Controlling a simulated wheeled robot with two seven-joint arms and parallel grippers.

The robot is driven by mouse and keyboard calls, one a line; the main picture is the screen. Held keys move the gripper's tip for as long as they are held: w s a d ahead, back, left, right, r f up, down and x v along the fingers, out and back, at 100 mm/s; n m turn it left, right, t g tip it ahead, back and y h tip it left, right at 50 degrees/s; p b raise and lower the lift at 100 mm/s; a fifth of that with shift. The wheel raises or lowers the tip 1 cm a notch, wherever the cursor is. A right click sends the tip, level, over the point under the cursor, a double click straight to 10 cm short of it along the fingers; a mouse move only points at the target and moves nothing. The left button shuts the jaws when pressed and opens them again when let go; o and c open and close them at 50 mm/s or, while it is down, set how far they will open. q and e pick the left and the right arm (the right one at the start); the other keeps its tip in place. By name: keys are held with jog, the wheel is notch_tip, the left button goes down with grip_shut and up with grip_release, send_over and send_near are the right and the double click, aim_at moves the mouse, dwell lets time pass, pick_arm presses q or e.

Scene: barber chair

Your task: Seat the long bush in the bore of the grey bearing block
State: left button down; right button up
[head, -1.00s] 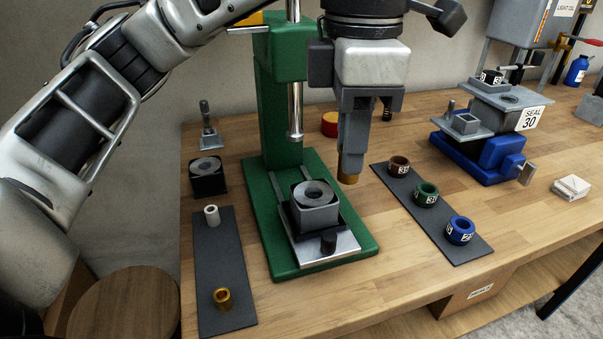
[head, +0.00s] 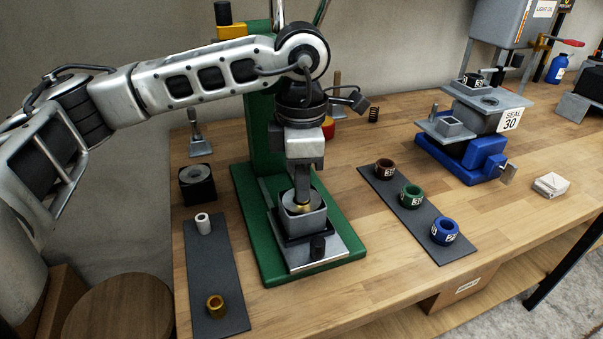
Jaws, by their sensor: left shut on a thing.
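The grey bearing block (head: 318,222) sits in a black holder on the green press base. My left gripper (head: 302,192) points down over it, shut on the brass-coloured long bush (head: 302,208). The visible lower end of the bush is at the block's top, over the bore. The fingers hide most of the bush and the bore, so I cannot tell whether it has entered. My right gripper is out of view.
The green press column (head: 262,135) stands close behind my left arm. A dark mat (head: 215,265) at left carries a pale bush and a brass bush. Another mat (head: 395,205) at right carries three coloured rings. A dark block (head: 197,186) stands at left.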

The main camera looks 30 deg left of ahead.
pick_arm(q)
jog(key=shift+f, duration=0.1)
jog(key=shift+f+b, duration=0.15)
jog(key=shift+b, duration=0.15)
jog(key=c, duration=1.3)
grip_release()
notch_tip(320, 180, up, 12)
jog(key=shift+r, duration=0.25)
